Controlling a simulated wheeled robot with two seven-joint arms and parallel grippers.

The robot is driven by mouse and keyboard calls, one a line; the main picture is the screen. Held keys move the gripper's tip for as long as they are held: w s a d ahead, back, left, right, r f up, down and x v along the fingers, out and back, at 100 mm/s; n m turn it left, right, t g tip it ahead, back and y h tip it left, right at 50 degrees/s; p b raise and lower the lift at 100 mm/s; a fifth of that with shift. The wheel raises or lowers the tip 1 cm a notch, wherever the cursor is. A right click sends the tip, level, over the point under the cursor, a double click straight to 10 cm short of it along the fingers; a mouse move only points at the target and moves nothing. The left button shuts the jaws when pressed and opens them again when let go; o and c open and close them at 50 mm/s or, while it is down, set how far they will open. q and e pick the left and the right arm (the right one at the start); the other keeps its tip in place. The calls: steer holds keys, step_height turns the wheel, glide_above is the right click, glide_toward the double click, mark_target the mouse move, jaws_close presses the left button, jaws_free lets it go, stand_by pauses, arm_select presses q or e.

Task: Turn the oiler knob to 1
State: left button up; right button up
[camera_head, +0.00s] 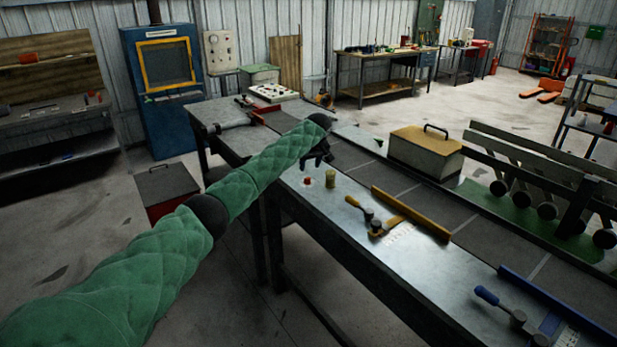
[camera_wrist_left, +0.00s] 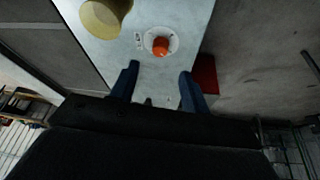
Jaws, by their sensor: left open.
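The oiler knob (camera_head: 307,181) is a small red-orange knob on the metal bench top. In the left wrist view the knob (camera_wrist_left: 160,46) sits on a round pale dial plate (camera_wrist_left: 174,36), with a small label beside it. I cannot read its marks or the knob's setting. A yellow cup (camera_head: 330,178) stands just right of the knob, and it also shows at the top of the left wrist view (camera_wrist_left: 105,14). My left gripper (camera_head: 320,158) is above the bench near the knob. Its two fingers (camera_wrist_left: 158,74) are apart and empty, with the knob beyond their tips. My right gripper is out of view.
A yellow bar (camera_head: 411,213) and a yellow-handled clamp (camera_head: 368,213) lie farther right on the bench. A blue-handled clamp (camera_head: 502,303) is at the near right. A beige lidded box (camera_head: 425,150) stands behind. Bare metal surrounds the knob's near side.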

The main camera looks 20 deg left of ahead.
mark_target(307, 178)
arm_select(q)
steer(key=shift+w+a+f, duration=0.2)
steer(key=shift+f, duration=0.25)
steer(key=p+x, duration=0.2)
steer(key=x, duration=0.3)
steer(key=shift+w+f, duration=0.1)
steer(key=shift+p+x, duration=0.3)
steer(key=shift+x, duration=0.55)
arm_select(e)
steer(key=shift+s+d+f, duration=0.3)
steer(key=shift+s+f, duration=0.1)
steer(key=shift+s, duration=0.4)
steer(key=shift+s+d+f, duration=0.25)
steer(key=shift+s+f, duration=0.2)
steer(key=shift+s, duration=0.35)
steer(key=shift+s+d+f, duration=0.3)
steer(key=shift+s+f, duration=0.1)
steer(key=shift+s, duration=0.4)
arm_select(q)
steer(key=c, duration=1)
